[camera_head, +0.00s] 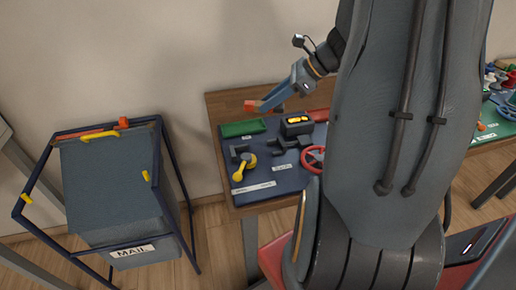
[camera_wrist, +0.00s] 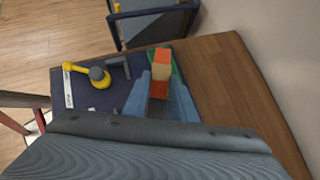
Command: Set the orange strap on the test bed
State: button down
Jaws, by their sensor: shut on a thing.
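My gripper (camera_head: 262,102) is shut on an orange block-like piece with a tan middle (camera_wrist: 161,63), taken to be the orange strap. In the head view its orange end (camera_head: 250,106) shows at the fingertips, above the back left of the table. In the wrist view the piece sits between the blue fingers, and a green tray (camera_wrist: 177,66) shows partly behind it. In the head view the green tray (camera_head: 243,128) lies at the back left of a dark blue mat (camera_head: 262,201). No readable label tells which surface is the test bed.
On the mat are a yellow lever (camera_head: 243,169), a dark block with yellow top (camera_head: 297,124), grey brackets and a red ring (camera_head: 312,159). A red tray (camera_head: 320,115) is partly hidden by my arm. A grey MAIL bin (camera_head: 115,190) stands left; wall behind.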

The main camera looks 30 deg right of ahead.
jog(key=s+a+n+g+y, duration=0.2)
jog(key=s+a+n+g, duration=0.1)
jog(key=s+a+n, duration=0.2)
send_over(262, 151)
notch_tip(262, 151, down, 4)
jog(key=shift+s+f+p, duration=0.1)
jog(key=shift+f+p, duration=0.05)
jog(key=shift+p, duration=0.25)
jog(key=shift+f, duration=2.5)
jog(key=c, duration=1.9)
grip_release()
jog(key=shift+f, duration=0.2)
jog(key=shift+o, duration=0.8)
jog(key=shift+r, duration=0.1)
